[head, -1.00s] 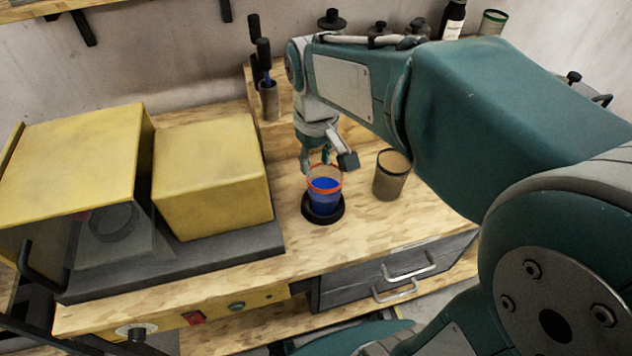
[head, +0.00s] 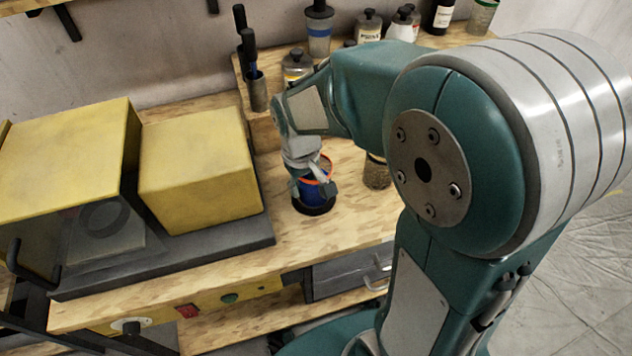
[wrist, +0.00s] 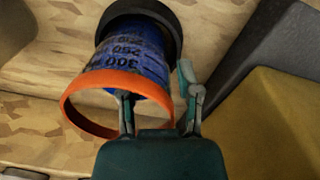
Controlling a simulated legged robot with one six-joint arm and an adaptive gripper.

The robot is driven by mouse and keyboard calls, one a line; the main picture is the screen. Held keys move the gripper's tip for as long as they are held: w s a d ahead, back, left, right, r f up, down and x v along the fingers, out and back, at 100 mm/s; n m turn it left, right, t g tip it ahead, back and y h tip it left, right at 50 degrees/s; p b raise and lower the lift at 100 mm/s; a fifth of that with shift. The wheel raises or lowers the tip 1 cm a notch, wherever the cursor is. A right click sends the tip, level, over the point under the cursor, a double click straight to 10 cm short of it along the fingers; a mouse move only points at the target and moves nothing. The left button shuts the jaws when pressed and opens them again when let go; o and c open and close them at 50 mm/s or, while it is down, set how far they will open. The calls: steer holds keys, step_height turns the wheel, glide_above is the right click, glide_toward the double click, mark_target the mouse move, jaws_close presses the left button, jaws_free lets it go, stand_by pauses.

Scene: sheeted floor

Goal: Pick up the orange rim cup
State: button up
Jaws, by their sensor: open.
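The orange rim cup (head: 311,194) stands on a black round base on the wooden bench, partly hidden by my gripper in the head view. In the wrist view the cup (wrist: 138,62) shows a blue body with dark measuring marks, a bright orange rim and a black base. My gripper (wrist: 157,88) is open at the cup's rim. One finger appears inside the rim and the other outside the wall, with the cup wall between them. In the head view my gripper (head: 313,180) is down over the cup. Contact with the wall cannot be told.
A brown cup (head: 377,174) stands just right, partly behind my arm. A yellow box (head: 198,170) on a dark slab is to the left. A tool holder (head: 257,92) and several bottles stand behind. Bare bench lies in front of the cup.

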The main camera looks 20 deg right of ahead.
steer(key=shift+a+f, duration=0.1)
steer(key=shift+f, duration=0.15)
steer(key=shift+a, duration=0.3)
jaws_close()
steer(key=shift+d, duration=0.15)
